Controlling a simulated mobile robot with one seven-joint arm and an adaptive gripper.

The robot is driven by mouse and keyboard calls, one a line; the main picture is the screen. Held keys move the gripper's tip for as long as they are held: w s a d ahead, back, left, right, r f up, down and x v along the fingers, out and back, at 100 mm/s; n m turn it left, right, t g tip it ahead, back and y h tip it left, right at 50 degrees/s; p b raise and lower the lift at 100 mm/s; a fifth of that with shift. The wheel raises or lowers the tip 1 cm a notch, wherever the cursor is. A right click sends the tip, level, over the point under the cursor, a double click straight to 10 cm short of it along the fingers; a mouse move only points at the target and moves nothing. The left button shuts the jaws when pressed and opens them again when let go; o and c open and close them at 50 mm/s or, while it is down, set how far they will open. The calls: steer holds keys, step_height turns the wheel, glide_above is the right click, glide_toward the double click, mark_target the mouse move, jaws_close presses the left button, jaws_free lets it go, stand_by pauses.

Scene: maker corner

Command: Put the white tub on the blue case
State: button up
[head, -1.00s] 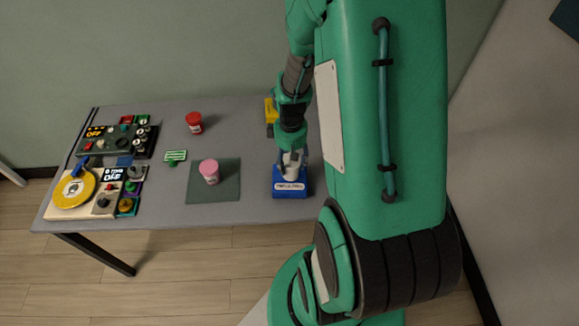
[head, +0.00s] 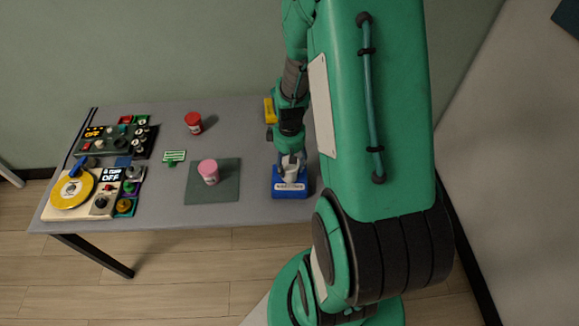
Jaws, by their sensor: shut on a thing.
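The white tub (head: 290,174) is upright between the fingers of my gripper (head: 291,157), which is shut on it. The tub is right at the top of the blue case (head: 290,191), over its middle. I cannot tell from this view whether its base touches the case. The case is at the right part of the table near the front edge, with a pale label on its front. My gripper points down from above and partly hides the tub's upper part.
On the grey table (head: 150,210), a pink-lidded tub (head: 208,172) stands on a dark green mat (head: 228,190). A red tub (head: 193,123) stands behind it. A yellow thing (head: 269,110) is beside my arm. Control panels (head: 104,192) and a green sign (head: 174,156) occupy the left.

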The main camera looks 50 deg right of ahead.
steer(key=shift+f, duration=0.15)
steer(key=o, duration=1.6)
step_height(320, 180, up, 12)
steer(key=p, duration=0.3)
